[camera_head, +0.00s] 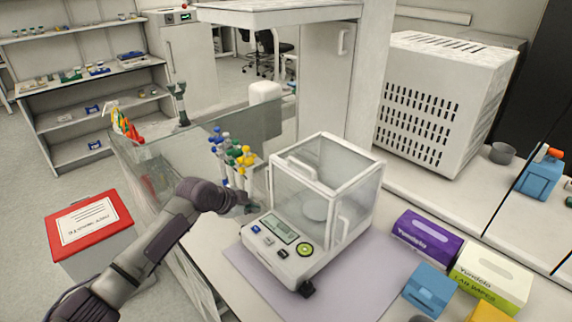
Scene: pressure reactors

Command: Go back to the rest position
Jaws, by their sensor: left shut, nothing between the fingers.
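My left arm comes in from the lower left. Its gripper (248,207) is small and partly blurred at the left side of the white analytical balance (293,265); its fingers are shut and empty. I cannot tell whether the fingertips touch the balance. The balance stands on a lilac mat (355,287). It has clear glass walls, a display and a green button on its front. My right gripper is out of view.
Pipettes with blue and yellow tops (232,150) stand just behind my left gripper. Purple (427,236) and white-green (492,278) boxes and a blue box (430,288) lie right of the balance. A red-lidded bin (88,222) stands left of my arm.

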